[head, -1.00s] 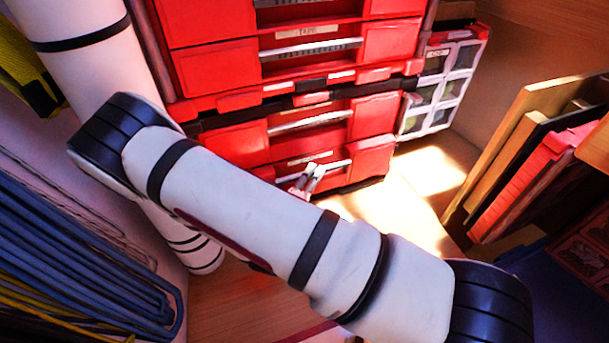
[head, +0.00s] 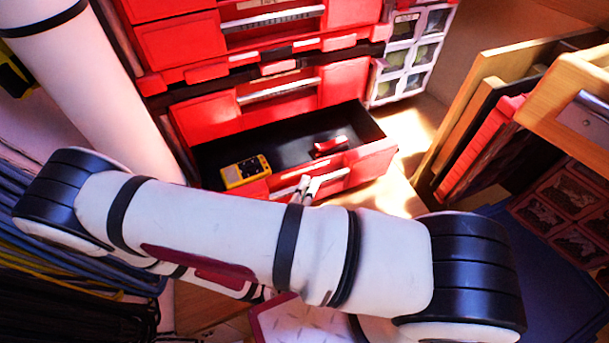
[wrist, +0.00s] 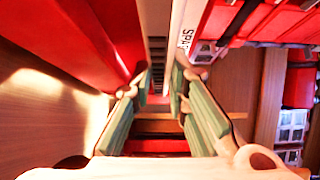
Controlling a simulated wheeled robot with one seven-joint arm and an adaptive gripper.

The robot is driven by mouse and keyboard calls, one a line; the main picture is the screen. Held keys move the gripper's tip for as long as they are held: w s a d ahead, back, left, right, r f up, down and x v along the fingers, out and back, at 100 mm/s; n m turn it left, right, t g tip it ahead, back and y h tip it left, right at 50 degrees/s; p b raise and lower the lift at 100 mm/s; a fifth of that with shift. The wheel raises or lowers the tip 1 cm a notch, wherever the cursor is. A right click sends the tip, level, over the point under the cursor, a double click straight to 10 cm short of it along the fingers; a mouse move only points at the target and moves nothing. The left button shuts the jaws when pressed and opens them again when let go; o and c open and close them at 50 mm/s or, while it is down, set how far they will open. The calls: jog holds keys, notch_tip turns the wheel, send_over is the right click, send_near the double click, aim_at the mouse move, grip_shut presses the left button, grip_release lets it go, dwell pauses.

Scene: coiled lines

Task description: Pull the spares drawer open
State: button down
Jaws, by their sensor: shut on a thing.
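The spares drawer (head: 372,163) is the lowest red drawer in the head view and stands pulled well out, its black inside showing. A yellow device with dark markings (head: 245,171) and a small red item (head: 330,146) lie in it. My gripper (head: 307,183) is at the middle of the drawer's pale handle (head: 336,175). In the wrist view my gripper (wrist: 160,88) has its two green-grey pads on either side of the pale handle bar (wrist: 157,45), shut on it. Part of a label reading "SPAR" shows beside it there.
More red drawers (head: 176,40) stack above, shut. A white-framed bin cabinet (head: 415,50) stands right of them. Upright boards (head: 480,95) lean at the right. Coiled blue and yellow lines (head: 70,250) hang at the left. Some lit floor lies right of the drawer.

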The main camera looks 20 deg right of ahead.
jog(key=shift+s+d, duration=0.25)
jog(key=shift+s, duration=0.25)
jog(key=shift+s+d, duration=0.25)
jog(key=shift+s, duration=0.2)
jog(key=c, duration=1.6)
grip_release()
jog(key=shift+o, duration=0.2)
jog(key=shift+a, duration=0.1)
jog(key=v, duration=0.8)
jog(key=shift+w+r, duration=0.1)
jog(key=shift+r, duration=0.1)
